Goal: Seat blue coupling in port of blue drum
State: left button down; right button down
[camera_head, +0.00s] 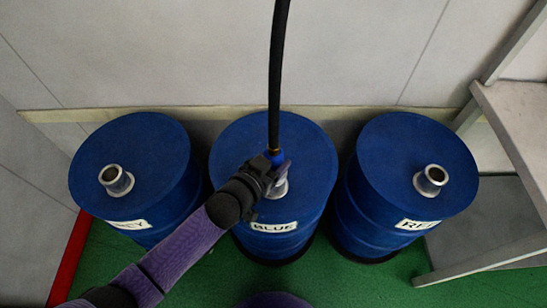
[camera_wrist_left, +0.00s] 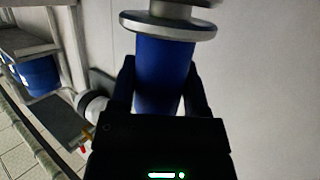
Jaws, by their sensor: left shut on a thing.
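The blue coupling (camera_head: 274,146) hangs at the lower end of a black hose (camera_head: 278,70). My left gripper (camera_head: 275,160) is shut on it above the middle drum. In the left wrist view the blue coupling (camera_wrist_left: 163,75) stands between the two fingers, with a metal flange (camera_wrist_left: 172,27) at its end. The blue drum (camera_head: 232,150) bears the label BLUE. Its metal port (camera_head: 281,189) is partly hidden behind the gripper. I cannot tell whether coupling and port touch. My right gripper is not in view.
Another blue drum (camera_head: 150,155) with an open metal port stands at the left, its label partly covered by my arm. A drum labelled RED (camera_head: 400,160) stands at the right. A grey shelf frame (camera_head: 515,110) is at the far right, the wall behind.

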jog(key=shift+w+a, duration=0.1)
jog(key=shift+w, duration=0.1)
pick_arm(q)
jog(key=shift+f, duration=0.4)
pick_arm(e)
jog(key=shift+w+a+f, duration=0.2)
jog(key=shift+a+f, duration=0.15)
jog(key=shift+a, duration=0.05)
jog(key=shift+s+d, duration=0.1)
pick_arm(q)
jog(key=shift+c, duration=1.6)
grip_release()
jog(key=o, duration=0.3)
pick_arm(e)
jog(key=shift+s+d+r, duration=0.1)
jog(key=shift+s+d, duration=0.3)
